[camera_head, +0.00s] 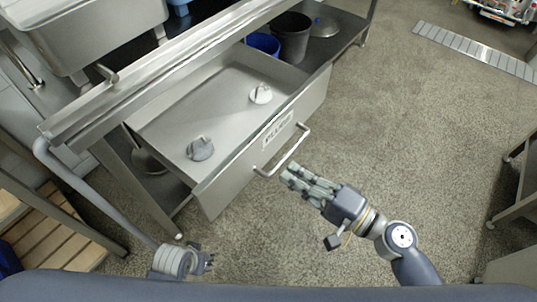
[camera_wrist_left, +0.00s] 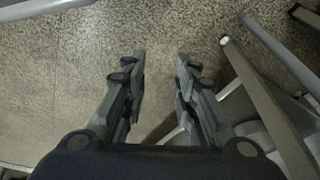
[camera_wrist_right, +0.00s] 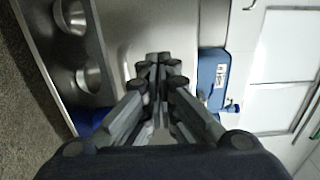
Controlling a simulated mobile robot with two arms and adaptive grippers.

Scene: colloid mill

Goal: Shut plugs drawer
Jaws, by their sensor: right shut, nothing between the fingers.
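The plugs drawer (camera_head: 262,151) is pulled well out from under the steel counter, and its front carries a label and a bar handle (camera_head: 283,152). My right gripper (camera_head: 287,176) is shut and empty, just in front of the drawer face near the left end of the handle. Its fingers meet in the right wrist view (camera_wrist_right: 160,62). My left gripper (camera_head: 207,262) is low at the left, away from the drawer. In the left wrist view its fingers (camera_wrist_left: 160,58) stand apart with floor between them.
A steel sink (camera_head: 95,30) and counter edge (camera_head: 150,75) are above the drawer. Blue and dark buckets (camera_head: 291,38) stand on the lower shelf behind it. A wooden slatted rack (camera_head: 50,235) is at the left. The floor at the right (camera_head: 410,130) is clear.

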